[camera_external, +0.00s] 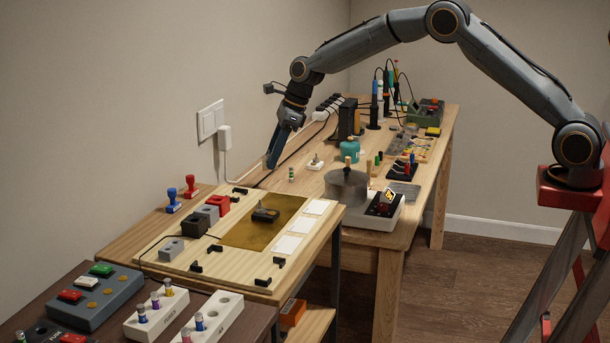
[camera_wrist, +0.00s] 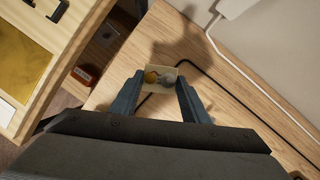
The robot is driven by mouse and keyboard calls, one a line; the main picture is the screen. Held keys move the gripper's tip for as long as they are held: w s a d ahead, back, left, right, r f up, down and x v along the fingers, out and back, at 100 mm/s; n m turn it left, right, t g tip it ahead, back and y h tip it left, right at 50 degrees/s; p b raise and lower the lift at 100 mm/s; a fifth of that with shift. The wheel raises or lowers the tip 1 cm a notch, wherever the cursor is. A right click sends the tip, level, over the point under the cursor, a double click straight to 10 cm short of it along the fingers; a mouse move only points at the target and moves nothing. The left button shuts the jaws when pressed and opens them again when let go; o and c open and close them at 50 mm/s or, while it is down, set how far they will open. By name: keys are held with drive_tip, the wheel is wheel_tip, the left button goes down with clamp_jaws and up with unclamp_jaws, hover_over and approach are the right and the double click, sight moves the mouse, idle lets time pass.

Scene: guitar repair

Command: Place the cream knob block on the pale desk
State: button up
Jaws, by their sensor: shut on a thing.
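The cream knob block (camera_wrist: 151,86) has a gold knob and a silver knob on top. It sits between the fingertips of my gripper (camera_wrist: 158,88), which is shut on it, over the wood surface of the pale desk (camera_wrist: 182,28). In the outside view my gripper (camera_external: 271,163) points down near the wall, over the near left end of the pale desk (camera_external: 335,140). The block cannot be made out in that view. Whether it touches the desk or hangs above it I cannot tell.
A black cable (camera_wrist: 205,68) runs across the desk close by the block. A white adapter (camera_external: 224,138) is on the wall. A grey round thing (camera_external: 346,188) and small knob pieces (camera_external: 316,162) stand to the right.

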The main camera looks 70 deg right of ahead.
drive_tip(key=shift+w+d+f+m, duration=0.15)
drive_tip(key=shift+w+d+m, duration=0.1)
drive_tip(key=shift+d, duration=0.2)
drive_tip(key=shift+w+d+f+m, duration=0.15)
drive_tip(key=shift+d+m, duration=0.1)
drive_tip(key=shift+d, duration=0.2)
drive_tip(key=shift+f+p, duration=0.95)
drive_tip(key=shift+f, duration=4.05)
drive_tip(key=shift+f, duration=0.15)
drive_tip(key=o, duration=1.1)
drive_tip(key=shift+s, duration=0.1)
drive_tip(key=shift+c, duration=0.2)
drive_tip(key=shift+r, duration=0.45)
drive_tip(key=b+v, duration=0.1)
drive_tip(key=v, duration=1)
drive_tip(key=shift+s+r, duration=0.2)
drive_tip(key=shift+s, duration=0.05)
